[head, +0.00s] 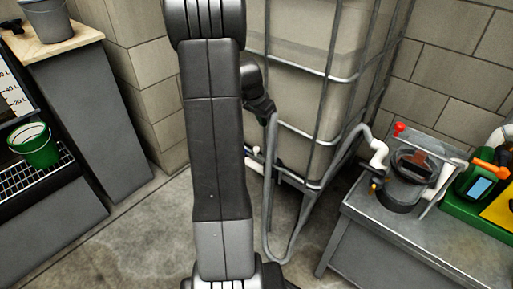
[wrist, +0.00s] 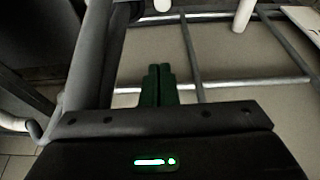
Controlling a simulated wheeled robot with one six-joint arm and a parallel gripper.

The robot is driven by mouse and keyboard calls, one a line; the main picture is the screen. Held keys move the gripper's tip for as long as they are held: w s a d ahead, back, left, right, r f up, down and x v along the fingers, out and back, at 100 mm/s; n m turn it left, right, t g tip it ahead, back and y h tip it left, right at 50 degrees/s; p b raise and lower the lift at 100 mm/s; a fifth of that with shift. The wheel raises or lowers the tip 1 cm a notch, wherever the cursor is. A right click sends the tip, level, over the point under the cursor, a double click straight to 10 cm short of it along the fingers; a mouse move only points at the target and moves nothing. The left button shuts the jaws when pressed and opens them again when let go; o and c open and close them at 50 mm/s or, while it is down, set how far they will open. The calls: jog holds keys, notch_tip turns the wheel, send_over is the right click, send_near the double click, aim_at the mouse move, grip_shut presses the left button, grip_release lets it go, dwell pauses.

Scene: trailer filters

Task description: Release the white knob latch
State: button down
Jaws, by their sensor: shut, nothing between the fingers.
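My gripper (wrist: 158,70) is shut and empty in the wrist view, its two dark green fingers side by side in front of a metal cage. In the head view my gripper (head: 264,108) is small and partly hidden behind my arm, at the front of the caged tank. A small white part (head: 256,150) shows on the cage just below it; I cannot tell for sure that it is the knob latch. In the wrist view a white knob-like piece (wrist: 162,5) is cut by the top edge, beyond the fingertips and apart from them.
The caged tank (head: 300,150) stands against the block wall. A grey hose (head: 270,200) loops from it to the metal bench (head: 420,245), which holds a filter housing (head: 410,180). A green bucket (head: 36,150) stands on a left rack. A white rod (wrist: 243,15) shows in the wrist view.

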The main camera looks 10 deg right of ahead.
jog(key=shift+w+f, duration=0.45)
jog(key=shift+f, duration=0.1)
jog(key=b+x, duration=0.4)
jog(key=x, duration=0.6)
jog(key=s+a, duration=0.2)
jog(key=a, duration=0.1)
jog(key=shift+s+b, duration=0.3)
jog(key=shift+b, duration=0.05)
